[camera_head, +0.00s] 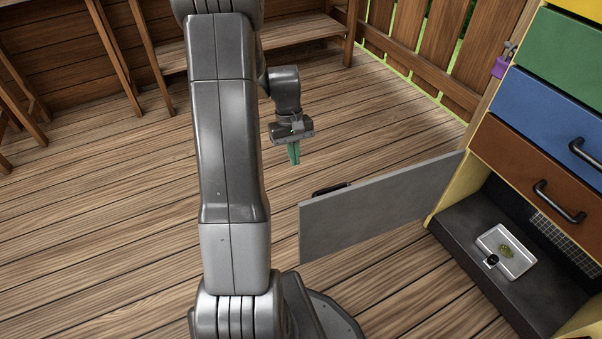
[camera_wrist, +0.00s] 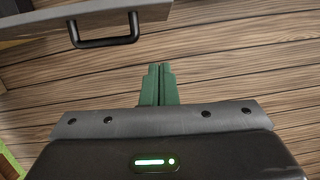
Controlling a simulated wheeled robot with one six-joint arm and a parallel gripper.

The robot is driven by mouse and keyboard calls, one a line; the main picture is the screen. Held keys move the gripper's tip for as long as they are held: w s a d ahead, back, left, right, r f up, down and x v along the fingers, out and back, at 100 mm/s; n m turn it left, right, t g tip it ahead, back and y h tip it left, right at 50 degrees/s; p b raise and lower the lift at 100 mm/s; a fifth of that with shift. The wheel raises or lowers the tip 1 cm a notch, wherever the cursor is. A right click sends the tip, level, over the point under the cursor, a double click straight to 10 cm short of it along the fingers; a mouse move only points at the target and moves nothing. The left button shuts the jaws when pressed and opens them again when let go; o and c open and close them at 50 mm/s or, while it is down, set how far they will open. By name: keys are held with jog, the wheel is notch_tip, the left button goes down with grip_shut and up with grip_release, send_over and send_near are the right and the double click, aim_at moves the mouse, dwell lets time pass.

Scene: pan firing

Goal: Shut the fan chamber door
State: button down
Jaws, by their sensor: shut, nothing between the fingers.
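The fan chamber door (camera_head: 375,207) is a grey panel standing wide open, hinged at the left side of the cabinet's bottom compartment (camera_head: 470,235). Its black handle (camera_head: 331,188) is on the far face, near the free edge. In the wrist view the door (camera_wrist: 50,22) and its handle (camera_wrist: 104,42) show at the upper left. My gripper (camera_head: 294,153) has green fingers, shut and empty, pointing down. It is above the floor, beyond the door's free end and apart from it. The fingers (camera_wrist: 158,85) touch nothing in the wrist view.
A white tray (camera_head: 490,240) with a small green item (camera_head: 507,251) sits in the open compartment. Brown (camera_head: 530,170), blue (camera_head: 560,110) and green drawers above it are closed. A purple padlock (camera_head: 500,66) hangs at the cabinet's side. Wooden floor around the door is clear. A bench (camera_head: 290,32) stands behind.

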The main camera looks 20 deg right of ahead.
jog(key=s+f+b, duration=0.4)
jog(key=s+f, duration=0.2)
jog(key=f, duration=0.3)
jog(key=shift+s+b, duration=0.2)
jog(key=shift+b, duration=0.15)
jog(key=shift+a, duration=0.1)
